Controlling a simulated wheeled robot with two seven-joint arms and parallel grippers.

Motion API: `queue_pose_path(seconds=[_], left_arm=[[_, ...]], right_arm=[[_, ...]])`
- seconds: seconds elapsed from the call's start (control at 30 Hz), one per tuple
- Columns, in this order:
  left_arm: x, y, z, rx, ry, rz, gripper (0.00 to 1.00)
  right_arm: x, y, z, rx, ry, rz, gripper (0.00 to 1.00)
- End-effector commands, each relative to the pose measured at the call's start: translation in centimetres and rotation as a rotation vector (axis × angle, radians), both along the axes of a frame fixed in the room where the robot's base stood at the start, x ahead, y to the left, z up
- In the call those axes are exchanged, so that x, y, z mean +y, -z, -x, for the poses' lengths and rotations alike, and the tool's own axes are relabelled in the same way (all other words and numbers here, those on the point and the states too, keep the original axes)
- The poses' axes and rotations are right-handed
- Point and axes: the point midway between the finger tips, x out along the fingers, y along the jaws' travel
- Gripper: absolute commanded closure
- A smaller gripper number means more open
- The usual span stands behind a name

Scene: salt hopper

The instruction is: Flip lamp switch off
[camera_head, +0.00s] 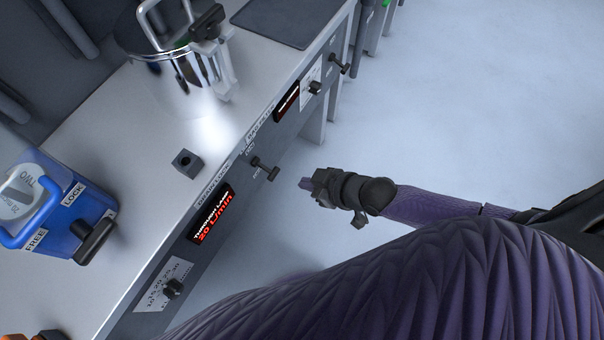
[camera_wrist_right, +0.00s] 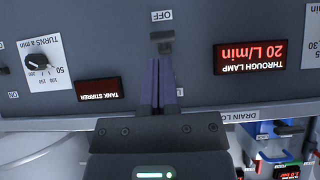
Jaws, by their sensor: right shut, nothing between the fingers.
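The lamp switch (camera_head: 264,168) is a small dark lever on the grey front panel, between the two red displays. In the right wrist view the lever (camera_wrist_right: 162,37) shows just under the OFF label (camera_wrist_right: 162,15), in front of the fingertips. My right gripper (camera_head: 304,183) is shut and empty, pointing at the panel from the right. In the head view a gap shows between its tips and the lever. The purple fingers (camera_wrist_right: 160,62) fill the middle of the wrist view and hide part of the panel behind the lever. My left gripper is not in view.
The THROUGH LAMP display (camera_head: 211,213) reads 20 L/min. Dark knobs (camera_head: 173,288) stick out along the panel. A steel pot (camera_head: 185,85), a blue lock unit (camera_head: 75,215) and a small dark block (camera_head: 187,163) stand on the white bench. The floor (camera_head: 470,90) is clear to the right.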

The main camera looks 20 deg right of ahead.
Motion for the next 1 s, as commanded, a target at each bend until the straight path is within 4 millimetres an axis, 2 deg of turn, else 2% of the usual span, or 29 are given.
queue_pose_path(seconds=[0.03,0.13,0.4,0.6,1.0], left_arm=[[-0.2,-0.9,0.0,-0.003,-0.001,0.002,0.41],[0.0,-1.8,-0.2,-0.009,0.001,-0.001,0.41],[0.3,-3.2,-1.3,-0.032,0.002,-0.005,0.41],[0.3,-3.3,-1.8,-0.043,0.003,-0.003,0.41],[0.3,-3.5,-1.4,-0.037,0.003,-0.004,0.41]], right_arm=[[-0.6,-0.9,0.8,0.000,-0.001,0.002,1.00],[-2.0,-1.6,2.5,0.000,-0.001,0.002,1.00],[-4.5,-2.8,5.8,0.000,-0.001,0.000,1.00],[-4.9,-2.8,6.4,0.000,-0.001,-0.001,1.00],[-5.2,-2.6,6.3,0.004,0.010,0.010,1.00]])
